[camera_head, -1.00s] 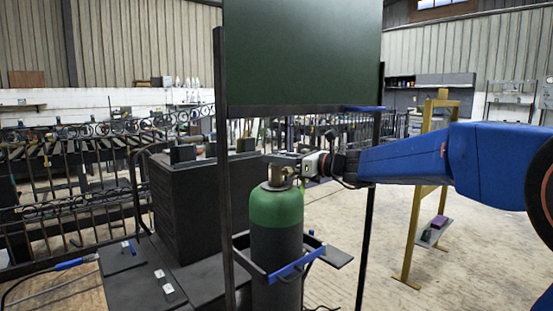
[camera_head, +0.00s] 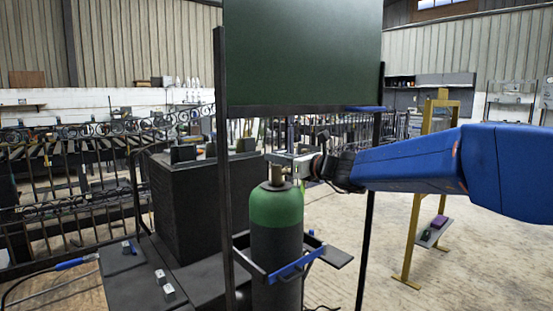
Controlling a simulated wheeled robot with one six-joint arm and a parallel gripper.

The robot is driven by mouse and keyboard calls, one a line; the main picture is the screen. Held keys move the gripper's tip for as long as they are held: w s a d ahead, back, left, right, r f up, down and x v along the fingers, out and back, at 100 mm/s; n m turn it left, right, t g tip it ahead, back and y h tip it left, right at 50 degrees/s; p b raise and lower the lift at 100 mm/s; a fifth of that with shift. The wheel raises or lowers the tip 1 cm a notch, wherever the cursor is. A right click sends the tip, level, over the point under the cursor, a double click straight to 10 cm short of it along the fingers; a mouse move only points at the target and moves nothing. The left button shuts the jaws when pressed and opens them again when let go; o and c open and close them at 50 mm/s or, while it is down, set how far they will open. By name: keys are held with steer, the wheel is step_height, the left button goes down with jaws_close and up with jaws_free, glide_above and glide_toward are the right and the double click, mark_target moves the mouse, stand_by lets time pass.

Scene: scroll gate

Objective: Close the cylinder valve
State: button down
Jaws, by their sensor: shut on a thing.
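A gas cylinder (camera_head: 276,240) with a green shoulder and dark grey body stands upright in a dark frame. Its brass-coloured valve (camera_head: 278,174) sits on top. My gripper (camera_head: 276,158) reaches in from the right and is shut at the top of the valve. The handwheel is hidden by the fingers, so its turn cannot be seen. My blue arm extends to the right edge.
A dark green panel (camera_head: 303,50) hangs above the cylinder between dark posts. A blue bar (camera_head: 297,264) crosses the front of the cylinder. A black block (camera_head: 195,205) stands left, and a yellow stand (camera_head: 425,190) right, with open floor between it and the frame.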

steer(key=shift+m+t+h, duration=0.7)
steer(key=shift+t+h, duration=0.1)
steer(key=c, duration=1.8)
jaws_free()
steer(key=shift+d, duration=0.1)
steer(key=v, duration=1.7)
steer(key=shift+s, duration=0.3)
